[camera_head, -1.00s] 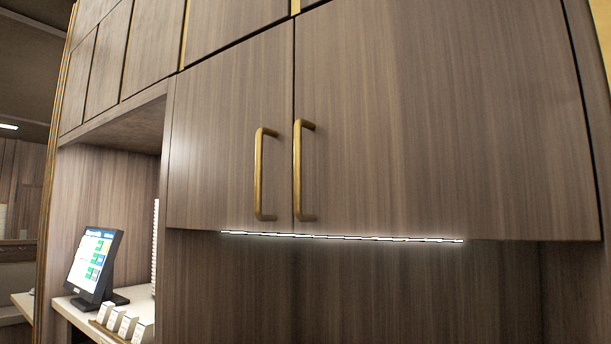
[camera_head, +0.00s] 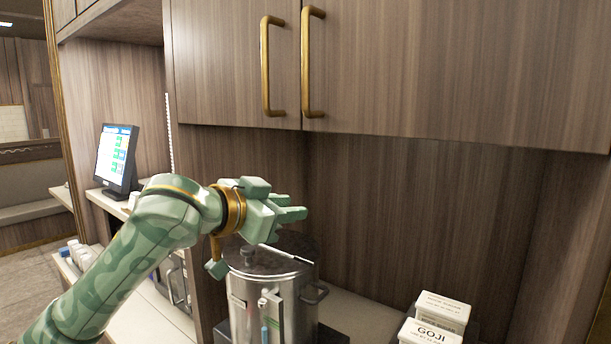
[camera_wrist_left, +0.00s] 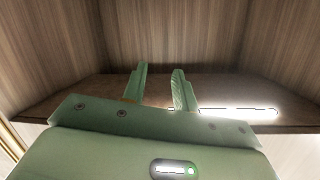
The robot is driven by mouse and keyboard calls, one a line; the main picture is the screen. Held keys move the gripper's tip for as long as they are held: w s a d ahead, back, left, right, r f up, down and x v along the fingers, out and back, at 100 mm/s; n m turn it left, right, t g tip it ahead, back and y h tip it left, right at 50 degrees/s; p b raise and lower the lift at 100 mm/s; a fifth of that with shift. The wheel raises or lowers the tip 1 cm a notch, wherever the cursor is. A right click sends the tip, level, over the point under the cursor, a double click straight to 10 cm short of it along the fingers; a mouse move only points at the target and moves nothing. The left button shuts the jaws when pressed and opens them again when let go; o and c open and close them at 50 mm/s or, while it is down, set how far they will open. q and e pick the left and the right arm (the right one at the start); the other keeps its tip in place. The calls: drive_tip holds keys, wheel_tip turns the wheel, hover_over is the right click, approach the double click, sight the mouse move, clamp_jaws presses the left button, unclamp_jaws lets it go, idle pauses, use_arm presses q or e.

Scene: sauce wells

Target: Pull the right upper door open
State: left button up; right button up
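The right upper door (camera_head: 430,75) is brown wood and shut flush beside the left upper door (camera_head: 222,65). Its brass bar handle (camera_head: 306,62) stands upright near the seam, next to the left door's handle (camera_head: 266,65). My left gripper (camera_head: 298,211) is below both doors and apart from the handles, pointing right. In the left wrist view its two green fingers (camera_wrist_left: 157,88) are spread with nothing between them. The underside of the upper cabinet (camera_wrist_left: 75,93) shows beyond them with a bright light strip. My right gripper is not in view.
A steel urn (camera_head: 270,290) stands on the counter just under my left gripper. White labelled boxes (camera_head: 436,318) sit at the lower right. A screen (camera_head: 116,158) stands at the left. The space in front of the doors looks clear.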

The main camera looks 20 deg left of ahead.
use_arm(q)
drive_tip(key=s+a+r+h, duration=0.1)
drive_tip(key=s+r, duration=0.2)
drive_tip(key=r, duration=0.5)
drive_tip(key=s+a+r, duration=0.1)
drive_tip(key=s+r, duration=0.1)
drive_tip(key=r, duration=0.5)
drive_tip(key=n+t+h, duration=0.1)
drive_tip(key=n+h, duration=0.1)
approach(303, 36)
drive_tip(key=p+x, duration=0.2)
drive_tip(key=x, duration=0.8)
drive_tip(key=shift+w+d, duration=0.1)
drive_tip(key=shift+w, duration=0.2)
clamp_jaws()
